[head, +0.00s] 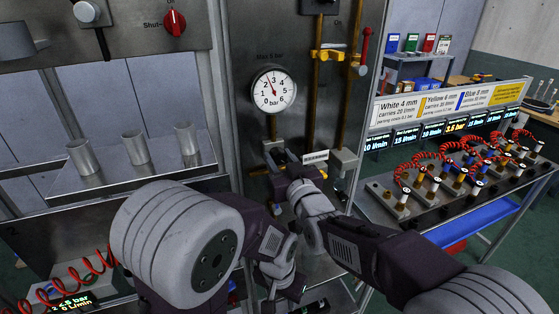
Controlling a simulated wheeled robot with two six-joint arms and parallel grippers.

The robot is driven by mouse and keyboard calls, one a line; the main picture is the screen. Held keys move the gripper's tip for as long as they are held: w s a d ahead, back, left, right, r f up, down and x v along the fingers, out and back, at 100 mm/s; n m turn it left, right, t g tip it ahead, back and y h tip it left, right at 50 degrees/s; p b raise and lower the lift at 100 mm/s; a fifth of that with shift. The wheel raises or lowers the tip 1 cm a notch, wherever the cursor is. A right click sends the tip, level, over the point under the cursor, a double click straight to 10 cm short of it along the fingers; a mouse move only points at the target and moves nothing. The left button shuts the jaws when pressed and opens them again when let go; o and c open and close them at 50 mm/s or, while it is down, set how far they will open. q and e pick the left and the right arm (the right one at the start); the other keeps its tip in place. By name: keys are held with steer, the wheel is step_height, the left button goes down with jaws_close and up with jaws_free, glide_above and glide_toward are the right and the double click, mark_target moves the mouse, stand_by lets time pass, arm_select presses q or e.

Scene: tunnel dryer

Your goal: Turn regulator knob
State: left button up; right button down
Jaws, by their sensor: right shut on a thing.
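The pressure gauge (273,91) is a round white dial marked in bar on the grey steel panel. Its needle points up and slightly left, between 2 and 3. A pale grey regulator part (272,146) shows on the pipe below the gauge. My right gripper (279,160) is at the regulator, just under this part, shut on what appears to be the regulator knob. The jaws hide most of the knob. My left gripper (272,292) hangs low in front of the panel, away from the regulator. My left arm partly covers it, and its jaws cannot be made out.
Brass pipes with a yellow valve handle (329,55) and a red lever (365,45) run right of the gauge. A shelf with metal cups (135,147) is at left. A bench with red coiled hoses (430,165) stands at right. A red shut-off knob (175,22) is upper left.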

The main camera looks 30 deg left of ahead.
steer(key=n+b, duration=0.2)
steer(key=n, duration=0.1)
steer(key=shift+f+b, duration=0.3)
steer(key=shift+f, duration=0.05)
steer(key=shift+r+n+b, duration=0.1)
steer(key=shift+n+b, duration=0.25)
steer(key=shift+n, duration=0.25)
steer(key=shift+r+n, duration=0.15)
steer(key=shift+n, duration=0.25)
steer(key=c, duration=0.9)
jaws_free()
